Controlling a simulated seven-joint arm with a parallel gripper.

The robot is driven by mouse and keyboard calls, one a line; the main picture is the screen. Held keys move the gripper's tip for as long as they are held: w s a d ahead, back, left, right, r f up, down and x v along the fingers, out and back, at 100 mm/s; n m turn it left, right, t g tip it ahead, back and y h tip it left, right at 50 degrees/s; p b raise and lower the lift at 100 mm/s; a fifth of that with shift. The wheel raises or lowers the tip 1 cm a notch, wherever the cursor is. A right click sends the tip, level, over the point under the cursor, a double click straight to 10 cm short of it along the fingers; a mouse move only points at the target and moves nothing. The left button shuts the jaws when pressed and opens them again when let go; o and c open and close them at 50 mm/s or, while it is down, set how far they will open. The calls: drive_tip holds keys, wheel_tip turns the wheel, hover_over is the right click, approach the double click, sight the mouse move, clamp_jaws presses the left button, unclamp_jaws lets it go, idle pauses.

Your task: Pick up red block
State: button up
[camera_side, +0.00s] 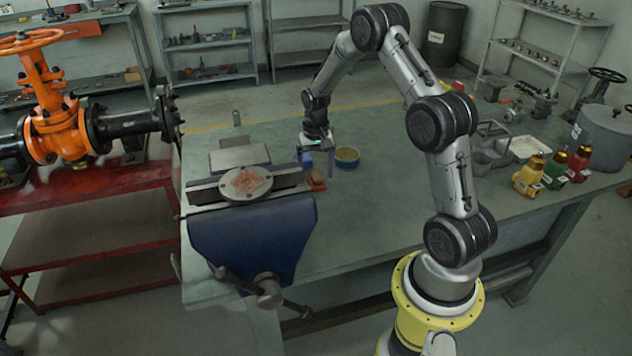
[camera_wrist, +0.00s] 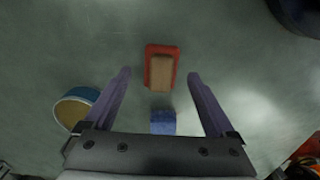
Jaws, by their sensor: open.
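The red block (camera_side: 317,182) lies on the green-grey bench beside the vise's right end. In the wrist view the red block (camera_wrist: 148,66) shows as a red edge around a tan upper face. It lies ahead between the tips of my gripper's two purple fingers (camera_wrist: 159,74), touching neither in the picture. My gripper (camera_side: 318,156) hangs over the bench, pointing down. It is open and empty. A small blue block (camera_wrist: 163,122) lies nearer the palm in the wrist view, between the fingers. How high the fingertips are above the red block is hard to tell.
A round blue-rimmed tin (camera_side: 347,157) stands right of my gripper, and in the wrist view the tin (camera_wrist: 74,108) is left of the fingers. The blue vise (camera_side: 252,235) with a round flange (camera_side: 246,184) stands close left.

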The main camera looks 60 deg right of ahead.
drive_tip(key=shift+f, duration=0.8)
drive_tip(key=shift+c, duration=0.3)
clamp_jaws()
